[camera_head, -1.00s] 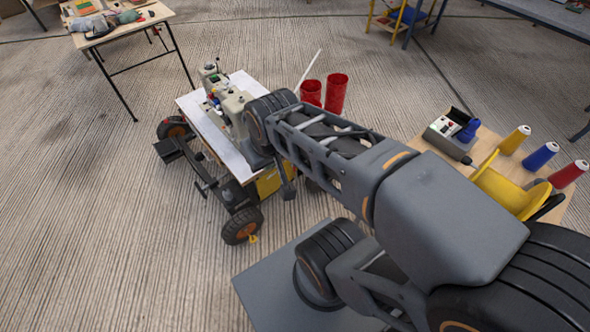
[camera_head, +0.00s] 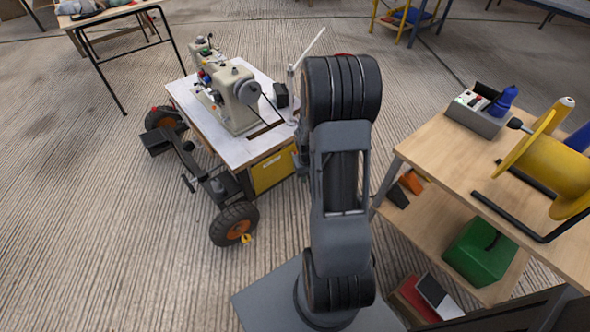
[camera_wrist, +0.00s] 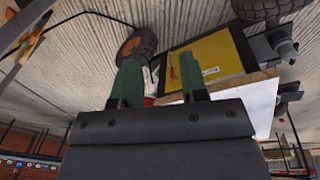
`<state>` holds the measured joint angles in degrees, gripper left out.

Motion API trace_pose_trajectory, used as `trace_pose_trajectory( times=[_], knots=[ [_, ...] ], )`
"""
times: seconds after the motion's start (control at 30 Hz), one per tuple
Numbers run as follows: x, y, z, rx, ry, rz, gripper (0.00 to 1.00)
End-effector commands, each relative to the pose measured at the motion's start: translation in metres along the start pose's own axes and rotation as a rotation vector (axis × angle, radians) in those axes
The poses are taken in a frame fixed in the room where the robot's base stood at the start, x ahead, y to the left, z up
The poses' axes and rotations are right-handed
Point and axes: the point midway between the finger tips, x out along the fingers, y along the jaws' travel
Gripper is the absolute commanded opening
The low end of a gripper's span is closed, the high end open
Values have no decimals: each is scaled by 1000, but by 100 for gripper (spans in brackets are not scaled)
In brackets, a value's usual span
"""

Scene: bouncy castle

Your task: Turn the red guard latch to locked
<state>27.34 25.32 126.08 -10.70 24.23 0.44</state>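The sewing machine (camera_head: 238,100) stands on a white-topped wheeled cart (camera_head: 181,93). Small red and blue parts (camera_head: 205,78) show on the machine's near left side. I cannot tell which, if any, is the red guard latch. My gripper shows in the wrist view (camera_wrist: 158,60) with two green fingers apart and nothing clearly held between them. In the head view it is hidden behind my upright arm. The cart's yellow panel (camera_head: 271,171) is beyond the fingers in the wrist view (camera_wrist: 208,62). A small red mark shows on that panel.
A wooden bench (camera_head: 452,155) stands close on the right, with a yellow reel (camera_head: 552,168), a grey control box (camera_head: 478,112) and a green box (camera_head: 480,252) on its lower shelf. The cart's black wheel (camera_head: 234,223) sticks out at front.

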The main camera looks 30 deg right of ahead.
Motion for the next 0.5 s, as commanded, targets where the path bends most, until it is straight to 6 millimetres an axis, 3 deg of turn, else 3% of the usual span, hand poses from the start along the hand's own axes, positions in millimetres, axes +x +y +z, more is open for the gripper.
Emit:
trace_pose_trajectory(
  times=[0.03,0.3,0.4,0.5],
  knots=[
    [67,11,-6,13,25,2,40],
    [290,53,-50,14,391,-29,40],
    [342,56,-66,0,602,-65,40],
    [357,52,-85,-20,820,-109,40]
  ],
)
